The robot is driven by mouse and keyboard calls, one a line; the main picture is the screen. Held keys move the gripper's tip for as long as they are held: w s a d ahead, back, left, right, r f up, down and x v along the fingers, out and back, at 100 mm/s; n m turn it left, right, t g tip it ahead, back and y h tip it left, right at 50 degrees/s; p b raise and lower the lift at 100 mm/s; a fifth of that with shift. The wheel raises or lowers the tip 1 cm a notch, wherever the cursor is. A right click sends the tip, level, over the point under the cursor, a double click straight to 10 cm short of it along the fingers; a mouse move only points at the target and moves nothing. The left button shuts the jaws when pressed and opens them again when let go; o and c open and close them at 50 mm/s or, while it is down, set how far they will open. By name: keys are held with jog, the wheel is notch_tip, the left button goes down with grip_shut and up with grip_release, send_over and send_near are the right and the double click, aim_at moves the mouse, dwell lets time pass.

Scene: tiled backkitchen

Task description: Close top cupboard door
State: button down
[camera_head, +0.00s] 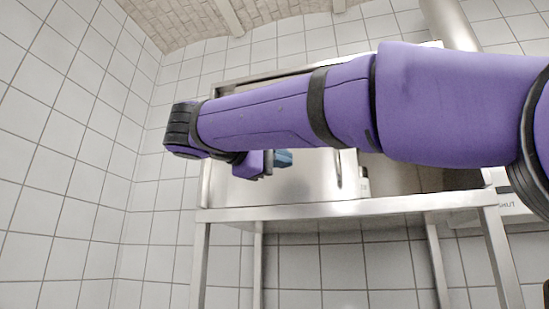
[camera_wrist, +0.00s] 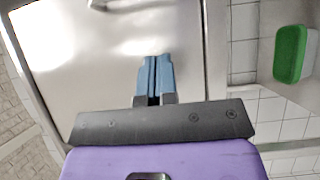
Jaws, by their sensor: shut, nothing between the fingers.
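The steel top cupboard (camera_head: 345,208) stands on tall legs against the tiled wall. Its steel door panel (camera_head: 300,185) covers the left part of the front, with an upright bar handle (camera_head: 338,170) near its right edge. To the right of the panel the interior (camera_head: 405,178) shows, so the cupboard is partly open. My arm hides the upper part. My gripper (camera_head: 284,158) is in front of the panel, left of the handle. In the wrist view its blue fingers (camera_wrist: 154,62) are shut and empty, over the steel panel (camera_wrist: 90,60); I cannot tell if they touch it. The handle (camera_wrist: 115,5) is at the top edge.
A pale box (camera_head: 363,183) shows inside the opening. A green object (camera_wrist: 290,53) lies right of the cupboard's edge in the wrist view. A vertical pipe (camera_head: 452,22) runs behind at the upper right. Below the cupboard, between its legs (camera_head: 199,265), is open space.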

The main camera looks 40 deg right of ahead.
send_near(323, 165)
jog(key=d+f, duration=0.2)
jog(key=d, duration=0.1)
jog(key=shift+s+d+f, duration=0.1)
jog(key=shift+s+d, duration=1.3)
jog(key=shift+s, duration=0.2)
jog(key=s+d, duration=1.5)
jog(key=s, duration=0.4)
jog(key=shift+s, duration=0.15)
jog(key=shift+a, duration=0.1)
